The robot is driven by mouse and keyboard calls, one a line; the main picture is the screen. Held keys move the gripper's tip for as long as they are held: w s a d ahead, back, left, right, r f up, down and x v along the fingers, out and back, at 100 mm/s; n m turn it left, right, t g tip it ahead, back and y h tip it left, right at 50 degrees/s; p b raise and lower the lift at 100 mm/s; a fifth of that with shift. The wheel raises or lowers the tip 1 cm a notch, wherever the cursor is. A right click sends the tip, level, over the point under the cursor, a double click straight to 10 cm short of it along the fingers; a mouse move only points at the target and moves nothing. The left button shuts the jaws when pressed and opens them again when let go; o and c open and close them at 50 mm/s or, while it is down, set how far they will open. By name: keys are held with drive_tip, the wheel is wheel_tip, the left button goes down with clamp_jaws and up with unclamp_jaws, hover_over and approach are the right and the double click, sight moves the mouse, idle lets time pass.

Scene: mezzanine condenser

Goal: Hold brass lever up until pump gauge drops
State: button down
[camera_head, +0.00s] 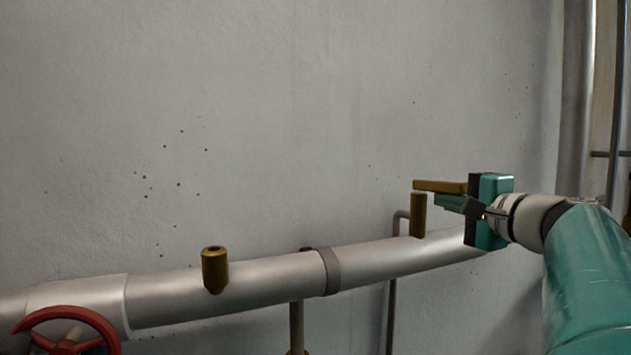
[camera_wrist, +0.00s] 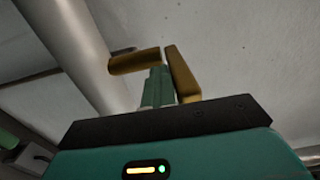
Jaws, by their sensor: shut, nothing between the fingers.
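The brass lever (camera_head: 440,186) lies about level on top of a brass stem (camera_head: 418,216) that stands on the pipe. My gripper (camera_head: 440,202) is shut and empty, with its fingers just under the lever and their tips close to the stem. In the wrist view the closed fingertips (camera_wrist: 160,70) sit between the stem (camera_wrist: 135,62) and the lever (camera_wrist: 182,75), very close to the lever. I cannot tell whether they touch it. The pump gauge is not visible in either view.
A large grey pipe (camera_head: 260,281) runs along the wall below my gripper. It carries a brass fitting (camera_head: 215,270) left of the lever. A red handwheel (camera_head: 68,330) is at the lower left. Vertical pipes (camera_head: 575,100) stand at the right. The wall above is clear.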

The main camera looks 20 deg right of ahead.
drive_tip(key=shift+r, duration=1.45)
idle(1.9)
drive_tip(key=shift+w+f, duration=0.1)
drive_tip(key=shift+f, duration=3.55)
